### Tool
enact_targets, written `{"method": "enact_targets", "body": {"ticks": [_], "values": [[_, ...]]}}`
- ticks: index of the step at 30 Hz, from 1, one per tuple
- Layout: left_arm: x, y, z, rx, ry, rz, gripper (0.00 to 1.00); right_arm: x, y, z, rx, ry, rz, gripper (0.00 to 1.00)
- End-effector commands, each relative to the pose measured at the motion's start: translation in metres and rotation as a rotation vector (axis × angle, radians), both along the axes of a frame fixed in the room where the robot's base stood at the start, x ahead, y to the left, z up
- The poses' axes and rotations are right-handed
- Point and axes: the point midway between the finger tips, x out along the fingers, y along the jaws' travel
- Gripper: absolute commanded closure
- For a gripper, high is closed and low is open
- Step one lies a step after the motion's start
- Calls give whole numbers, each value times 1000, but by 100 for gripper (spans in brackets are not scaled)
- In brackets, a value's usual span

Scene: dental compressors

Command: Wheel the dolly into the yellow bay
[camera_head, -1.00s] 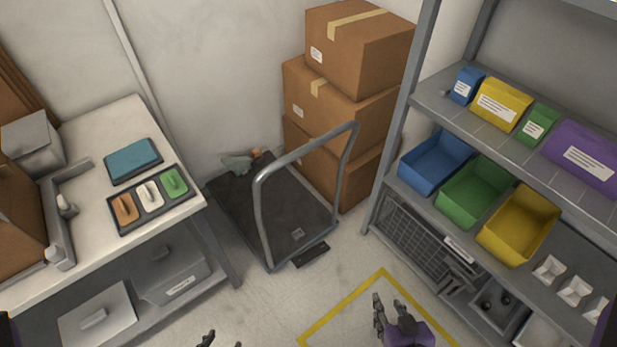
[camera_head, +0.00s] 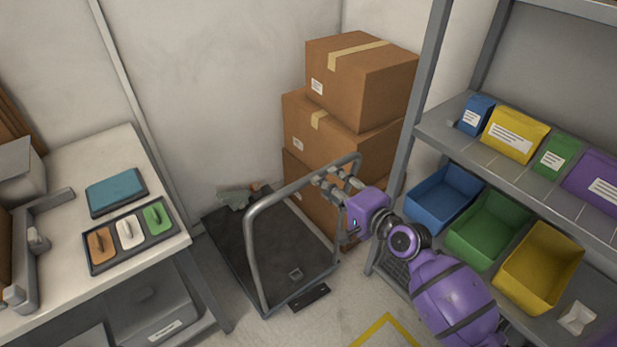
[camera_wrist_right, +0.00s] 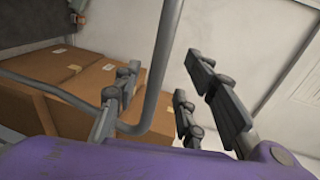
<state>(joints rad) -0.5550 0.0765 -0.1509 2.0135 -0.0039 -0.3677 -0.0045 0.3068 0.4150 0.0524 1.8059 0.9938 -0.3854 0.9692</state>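The dolly (camera_head: 262,250) stands by the back wall, with a dark flat deck and a grey tubular handle (camera_head: 262,212) raised at its near side. My right gripper (camera_head: 328,178) is at the upper right part of the handle. In the right wrist view the handle tube (camera_wrist_right: 160,65) passes between the spread fingers of the right gripper (camera_wrist_right: 163,82), which do not appear closed on it. A corner of the yellow bay (camera_head: 388,320) outline shows on the floor at the bottom, right of the dolly; the rest is out of frame. My left gripper is not in view.
Stacked cardboard boxes (camera_head: 350,130) stand right behind the dolly. A workbench (camera_head: 95,165) is on the left, and a shelf rack (camera_head: 425,130) with coloured bins is on the right. A greenish object (camera_head: 236,196) lies at the deck's far end. Floor shows between dolly and bay.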

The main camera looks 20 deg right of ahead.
Motion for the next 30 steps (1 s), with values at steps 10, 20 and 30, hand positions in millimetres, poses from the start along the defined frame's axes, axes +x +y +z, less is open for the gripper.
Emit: {"method": "enact_targets", "body": {"ticks": [10,20,30], "values": [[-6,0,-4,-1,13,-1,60,50,18,-11,-4,-1,1,62],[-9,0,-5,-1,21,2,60,62,23,-13,-6,-1,1,62],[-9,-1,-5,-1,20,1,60,62,23,-13,-6,-1,1,92]]}}
